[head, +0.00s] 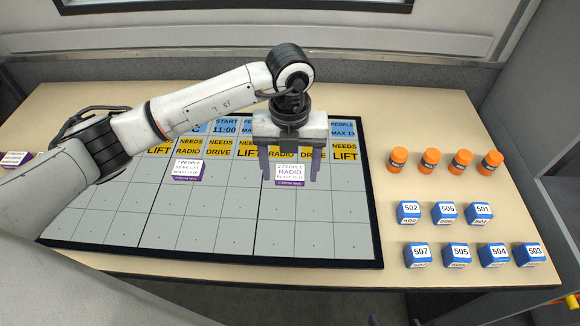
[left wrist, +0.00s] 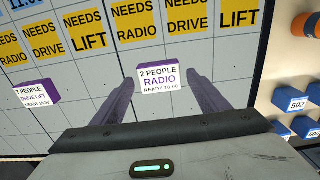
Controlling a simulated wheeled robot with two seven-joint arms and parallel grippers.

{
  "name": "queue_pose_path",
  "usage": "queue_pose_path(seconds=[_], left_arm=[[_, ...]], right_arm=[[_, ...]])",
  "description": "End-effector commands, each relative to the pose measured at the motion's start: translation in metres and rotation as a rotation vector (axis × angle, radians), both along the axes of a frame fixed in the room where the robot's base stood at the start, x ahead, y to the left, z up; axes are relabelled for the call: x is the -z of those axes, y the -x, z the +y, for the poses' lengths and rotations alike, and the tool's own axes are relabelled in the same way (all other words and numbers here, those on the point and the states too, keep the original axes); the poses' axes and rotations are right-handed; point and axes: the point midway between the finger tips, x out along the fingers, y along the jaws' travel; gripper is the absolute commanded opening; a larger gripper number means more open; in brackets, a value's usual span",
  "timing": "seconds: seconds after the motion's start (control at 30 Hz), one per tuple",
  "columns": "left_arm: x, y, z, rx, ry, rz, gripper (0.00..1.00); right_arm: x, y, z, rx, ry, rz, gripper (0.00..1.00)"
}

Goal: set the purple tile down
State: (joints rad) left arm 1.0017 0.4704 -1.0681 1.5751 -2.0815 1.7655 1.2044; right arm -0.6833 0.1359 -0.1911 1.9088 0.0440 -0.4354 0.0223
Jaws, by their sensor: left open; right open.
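A purple tile (head: 290,174) with a white label reading "2 PEOPLE RADIO" is at the grey board (head: 200,222), below the yellow "NEEDS RADIO" label of the right-hand group. It also shows in the left wrist view (left wrist: 158,78). My left gripper (head: 290,172) is open above the board, with one purple finger on each side of the tile. In the left wrist view the fingers (left wrist: 160,95) are clear of the tile's sides. Two small purple tips of my right gripper (head: 395,322) show apart at the bottom edge; the rest is out of view.
Another purple tile (head: 187,170), reading "DRIVE LIFT", is on the board to the left. A further tile (head: 14,159) is at the far left. Several orange-capped bottles (head: 430,160) and numbered blue blocks (head: 457,254) stand right of the board. The board's lower rows are clear.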

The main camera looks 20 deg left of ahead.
Motion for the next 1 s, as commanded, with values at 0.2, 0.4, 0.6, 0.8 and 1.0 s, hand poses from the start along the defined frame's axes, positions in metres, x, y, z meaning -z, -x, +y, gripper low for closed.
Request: queue_pose_path(seconds=[0.2, 0.4, 0.6, 0.8, 1.0], left_arm=[[-0.01, -0.001, 0.0, 0.0, 0.0, -0.003, 0.68], [-0.049, -0.002, 0.0, 0.0, 0.001, -0.007, 0.68], [-0.091, -0.001, 0.0, 0.0, 0.001, -0.005, 0.68], [-0.117, 0.0, 0.0, 0.001, 0.0, -0.002, 0.68], [-0.123, 0.0, 0.0, 0.0, -0.001, 0.001, 0.68]], right_arm=[[-0.002, 0.0, 0.0, 0.0, 0.0, -0.001, 0.68], [0.003, 0.0, 0.0, 0.0, 0.0, 0.0, 0.68], [0.007, 0.001, 0.0, 0.001, 0.0, 0.002, 0.68], [0.009, 0.002, 0.0, 0.0, 0.0, 0.003, 0.68], [0.009, 0.002, 0.0, 0.0, 0.0, 0.004, 0.68]])
